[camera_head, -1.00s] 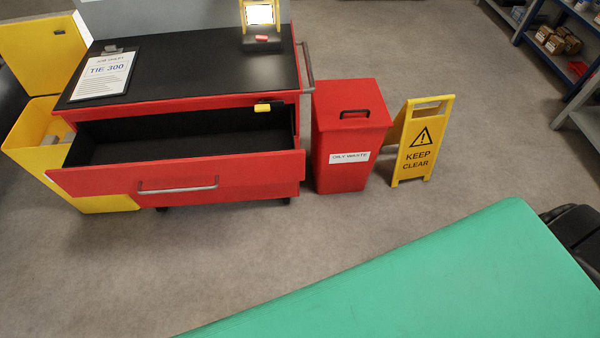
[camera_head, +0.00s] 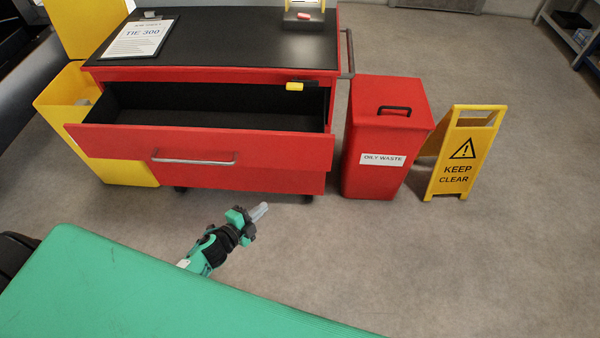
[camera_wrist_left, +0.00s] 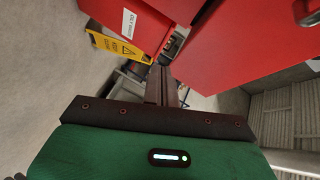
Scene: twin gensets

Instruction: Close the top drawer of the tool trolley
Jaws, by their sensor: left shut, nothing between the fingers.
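The red tool trolley (camera_head: 325,75) with a black top stands at the upper left of the head view. Its top drawer (camera_head: 280,150) is pulled out toward me and looks empty inside. The drawer has a grey bar handle (camera_head: 193,161) on its front. My left gripper (camera_head: 260,211) is shut and empty, in front of the trolley, below and right of the drawer handle, apart from it. In the left wrist view the shut fingers (camera_wrist_left: 161,86) point toward red surfaces, with a large red panel (camera_wrist_left: 250,45) at the right. My right gripper is not in view.
A red oily waste bin (camera_head: 385,135) and a yellow keep clear sign (camera_head: 458,155) stand right of the trolley. A yellow bin (camera_head: 125,172) stands at its left. A clipboard (camera_head: 138,38) lies on top. Grey floor is free in front and at right.

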